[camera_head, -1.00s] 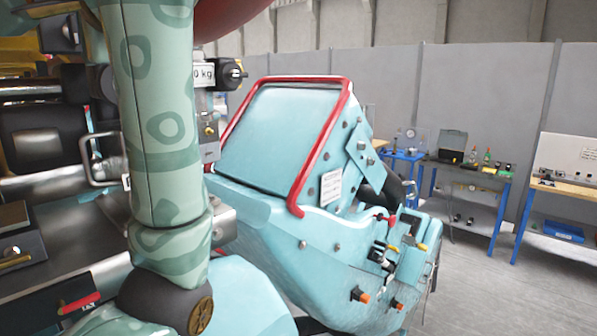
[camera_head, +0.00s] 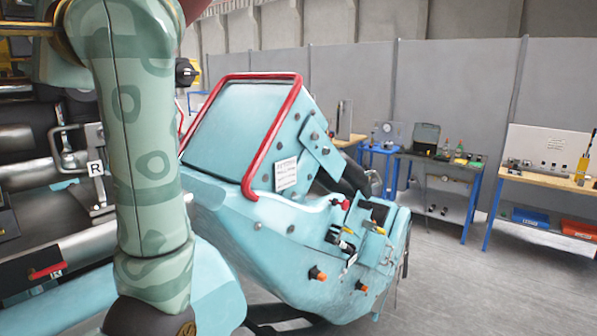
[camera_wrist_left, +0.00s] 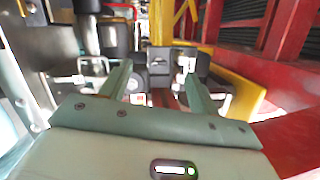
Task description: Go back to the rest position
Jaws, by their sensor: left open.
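My left gripper (camera_wrist_left: 157,85) shows in the left wrist view. Its two green fingers are apart, with nothing seen between them. Beyond the fingers lie blurred metal and dark machine parts. My left arm, green with a spotted pattern, crosses the left part of the head view, but its gripper is not in that view. My right gripper is in neither view.
A light-blue coaster car (camera_head: 235,125) with a red bar (camera_head: 273,142) stands close in front. Metal machinery fills the left side. Workbenches (camera_head: 545,183) line the grey wall (camera_head: 450,80) at the right. Grey floor (camera_head: 460,285) is clear there. Red and yellow framework (camera_wrist_left: 285,50) is close by my left wrist.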

